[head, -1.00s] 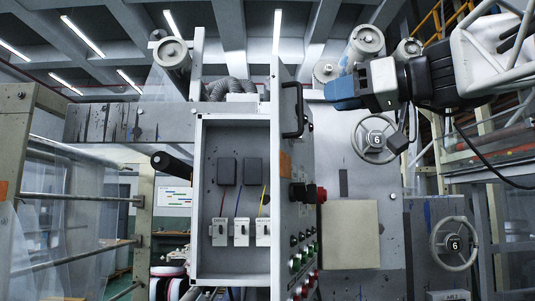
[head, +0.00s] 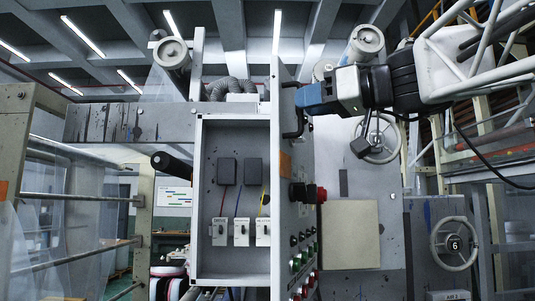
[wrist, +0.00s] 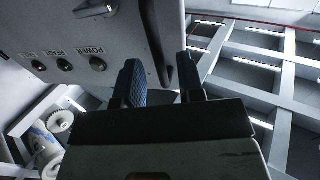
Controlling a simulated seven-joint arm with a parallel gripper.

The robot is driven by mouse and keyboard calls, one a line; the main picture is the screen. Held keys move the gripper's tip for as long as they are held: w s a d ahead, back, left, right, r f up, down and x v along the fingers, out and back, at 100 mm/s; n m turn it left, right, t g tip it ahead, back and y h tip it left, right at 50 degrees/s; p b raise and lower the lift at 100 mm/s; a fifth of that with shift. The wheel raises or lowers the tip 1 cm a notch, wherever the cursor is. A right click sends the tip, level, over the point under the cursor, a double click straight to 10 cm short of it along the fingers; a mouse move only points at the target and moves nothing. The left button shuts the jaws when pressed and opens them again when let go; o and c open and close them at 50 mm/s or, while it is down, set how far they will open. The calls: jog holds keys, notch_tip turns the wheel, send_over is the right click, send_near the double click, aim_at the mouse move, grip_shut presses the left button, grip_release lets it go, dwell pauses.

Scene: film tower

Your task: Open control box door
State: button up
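The grey control box (head: 199,160) stands in the middle of the head view, its inside showing switches and wires. Its door (head: 290,170) stands swung out, seen nearly edge-on, with red and green buttons on its outer face. A black bar handle (head: 298,132) is near the door's top; it also shows in the wrist view (wrist: 152,30). My gripper (head: 303,97) is at the upper part of the handle. In the wrist view its blue fingers (wrist: 160,82) are apart, with the handle reaching down between them. Whether they touch it cannot be told.
Black and red knobs (head: 308,193) stick out from the door below the handle. A handwheel (head: 378,140) and a lower wheel marked 6 (head: 454,245) are to the right. A grey beam (head: 130,122) runs left of the box.

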jog(key=shift+x, duration=1.15)
jog(key=shift+a, duration=0.1)
grip_shut()
